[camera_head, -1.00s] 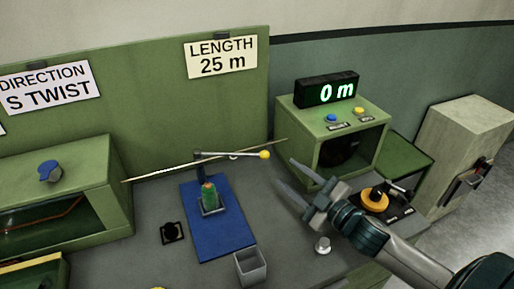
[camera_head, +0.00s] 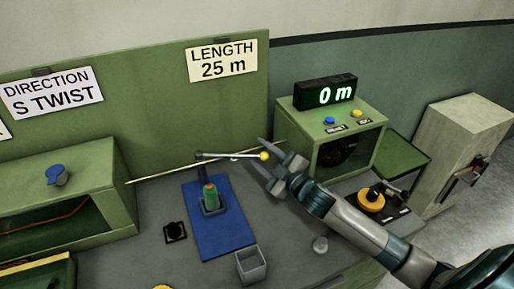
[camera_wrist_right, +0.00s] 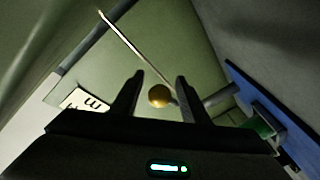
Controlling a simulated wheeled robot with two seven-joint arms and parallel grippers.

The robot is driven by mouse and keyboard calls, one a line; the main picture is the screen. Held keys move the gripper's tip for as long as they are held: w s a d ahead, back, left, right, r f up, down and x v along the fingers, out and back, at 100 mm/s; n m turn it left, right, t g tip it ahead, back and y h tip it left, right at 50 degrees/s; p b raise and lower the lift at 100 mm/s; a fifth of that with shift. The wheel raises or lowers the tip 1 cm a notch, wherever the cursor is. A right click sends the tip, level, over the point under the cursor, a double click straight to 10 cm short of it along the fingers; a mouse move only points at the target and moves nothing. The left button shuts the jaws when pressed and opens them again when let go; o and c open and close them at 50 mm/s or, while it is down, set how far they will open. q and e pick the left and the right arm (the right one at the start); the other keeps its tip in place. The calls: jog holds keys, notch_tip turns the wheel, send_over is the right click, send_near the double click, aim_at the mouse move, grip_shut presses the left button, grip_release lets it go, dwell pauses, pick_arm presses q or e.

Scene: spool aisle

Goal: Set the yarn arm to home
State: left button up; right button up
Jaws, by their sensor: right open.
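The yarn arm (camera_head: 228,155) is a thin grey bar on a short post at the back of the blue plate (camera_head: 225,240), and its tip carries a yellow ball (camera_head: 264,156). A green spool (camera_head: 210,196) stands upright on the plate. My right gripper (camera_head: 264,158) is open, its fingers close around the ball's position. In the right wrist view, the ball (camera_wrist_right: 159,96) shows between the two open fingers, with a gap on the left side; whether the right finger touches it I cannot tell. My left gripper is not in view.
A grey open bin (camera_head: 251,266) and a black square fitting (camera_head: 175,231) flank the blue plate. A thin pale rod (camera_head: 165,171) runs behind the yarn arm.

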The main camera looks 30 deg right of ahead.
aim_at(255, 157)
jog(key=shift+x, duration=0.8)
grip_shut()
jog(key=shift+s+a+r+m+h+p, duration=0.1)
jog(key=shift+s+a+m+h+p, duration=0.2)
jog(key=shift+s, duration=0.1)
jog(key=shift+s+a+m+h+p, duration=0.35)
jog(key=shift+s+m+h, duration=0.35)
jog(key=shift+s+h, duration=0.4)
jog(key=shift+s+a+m+t+h, duration=0.35)
jog(key=shift+s+m+h, duration=0.2)
jog(key=shift+h, duration=0.35)
jog(key=shift+s+a+r+m+h, duration=0.15)
jog(key=shift+s+a+m+h, duration=0.55)
jog(key=shift+s+h, duration=0.3)
jog(key=shift+w, duration=0.1)
